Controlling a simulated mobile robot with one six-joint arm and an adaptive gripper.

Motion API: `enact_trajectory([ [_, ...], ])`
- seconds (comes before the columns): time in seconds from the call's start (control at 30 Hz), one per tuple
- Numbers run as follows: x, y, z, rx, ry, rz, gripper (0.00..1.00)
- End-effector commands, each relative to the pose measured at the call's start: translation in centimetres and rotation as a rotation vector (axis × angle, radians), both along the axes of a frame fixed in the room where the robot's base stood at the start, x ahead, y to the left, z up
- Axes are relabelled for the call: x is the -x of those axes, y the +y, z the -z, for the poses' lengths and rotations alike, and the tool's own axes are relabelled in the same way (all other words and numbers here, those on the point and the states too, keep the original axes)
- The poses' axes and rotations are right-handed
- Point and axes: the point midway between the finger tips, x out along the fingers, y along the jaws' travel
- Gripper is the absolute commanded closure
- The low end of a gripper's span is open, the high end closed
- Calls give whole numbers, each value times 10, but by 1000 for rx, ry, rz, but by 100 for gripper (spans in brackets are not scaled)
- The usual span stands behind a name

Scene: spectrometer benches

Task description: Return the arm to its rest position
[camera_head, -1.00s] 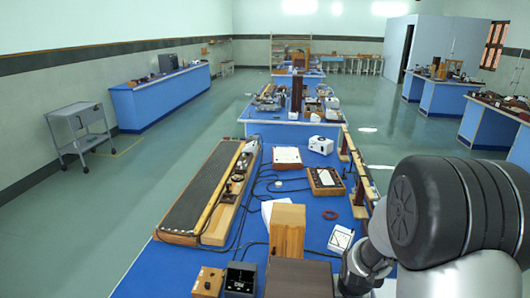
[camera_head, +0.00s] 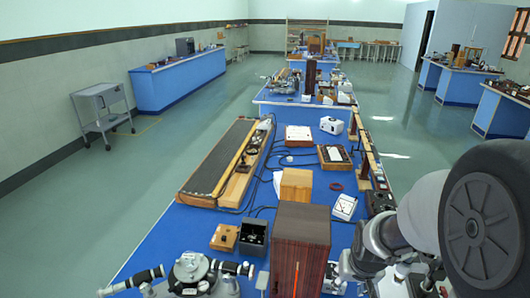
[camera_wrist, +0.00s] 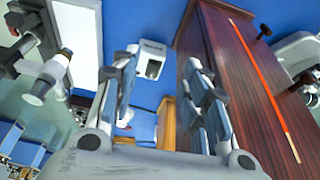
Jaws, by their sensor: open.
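My gripper (camera_wrist: 163,80) is open in the wrist view, with its two fingers apart and nothing between them. In the head view my arm (camera_head: 420,220) comes in from the right, over the right side of the near blue bench (camera_head: 170,245). Its end is low, beside the right side of a tall dark wooden cabinet (camera_head: 300,240). The cabinet also shows close to the right finger in the wrist view (camera_wrist: 240,75); I cannot tell whether they touch.
A metal spectrometer (camera_head: 190,272) stands at the bench's near left. A small wooden box (camera_head: 295,186), a white meter (camera_head: 345,207) and a long wooden-framed board (camera_head: 222,165) lie further back. The floor to the left is clear around a grey cart (camera_head: 103,110).

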Motion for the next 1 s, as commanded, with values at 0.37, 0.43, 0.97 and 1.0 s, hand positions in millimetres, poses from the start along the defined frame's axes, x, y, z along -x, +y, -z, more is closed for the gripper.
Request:
enact_trajectory([
  [0.37, 72, 38, -91, 6, -51, -71, 58],
  [0.43, 96, 46, -105, 6, -61, -90, 58],
  [0.97, 203, 69, -133, 8, -91, -160, 58],
  [1.0, 204, 69, -133, 7, -91, -160, 58],
])
